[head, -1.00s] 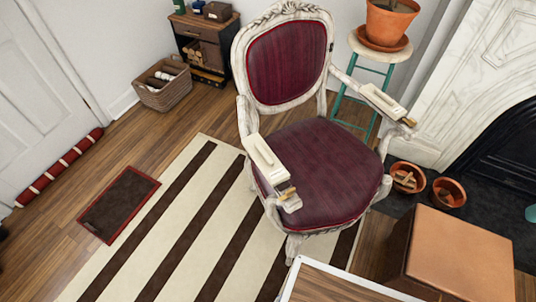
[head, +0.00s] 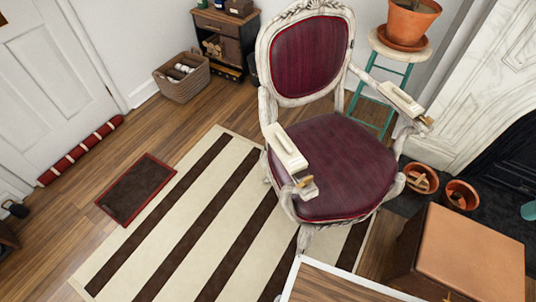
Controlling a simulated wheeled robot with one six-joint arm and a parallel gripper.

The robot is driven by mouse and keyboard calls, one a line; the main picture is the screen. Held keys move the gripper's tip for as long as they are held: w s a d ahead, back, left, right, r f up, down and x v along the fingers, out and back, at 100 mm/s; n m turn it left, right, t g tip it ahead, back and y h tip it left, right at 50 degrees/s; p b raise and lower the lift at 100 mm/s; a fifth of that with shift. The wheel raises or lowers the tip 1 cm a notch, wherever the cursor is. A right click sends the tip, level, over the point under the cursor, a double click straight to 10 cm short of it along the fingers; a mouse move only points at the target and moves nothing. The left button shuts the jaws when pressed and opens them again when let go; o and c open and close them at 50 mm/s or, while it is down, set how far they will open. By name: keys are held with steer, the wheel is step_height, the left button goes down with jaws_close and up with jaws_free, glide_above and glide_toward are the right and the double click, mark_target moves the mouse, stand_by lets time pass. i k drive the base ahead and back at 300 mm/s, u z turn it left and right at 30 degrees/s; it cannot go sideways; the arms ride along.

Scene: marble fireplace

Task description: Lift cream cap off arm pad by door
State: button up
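The burgundy armchair (head: 330,165) with a carved whitish frame stands on the striped rug. A cream cap (head: 286,148) lies on its left arm, on the side of the door (head: 48,70). A brass-coloured piece shows at the front end of that cap, above the carved arm end. A similar cream cap (head: 401,100) lies on the right arm, on the fireplace side. The arm pads under the caps are mostly hidden. My gripper is not in view.
A striped rug (head: 200,215) and small dark mat (head: 136,190) lie left of the chair. A tan-topped box (head: 470,255) and white-edged wooden top (head: 335,287) stand in front. Terracotta pots (head: 419,180) and a teal stool (head: 384,95) are at right.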

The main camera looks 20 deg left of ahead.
mark_target(290, 157)
steer(key=u, duration=0.5)
steer(key=k, duration=1.2)
steer(key=u, duration=1.1)
steer(key=i, duration=0.65)
steer(key=u, duration=0.65)
steer(key=i, duration=1.35)
steer(key=z, duration=1.1)
steer(key=i, duration=0.45)
steer(key=z, duration=0.35)
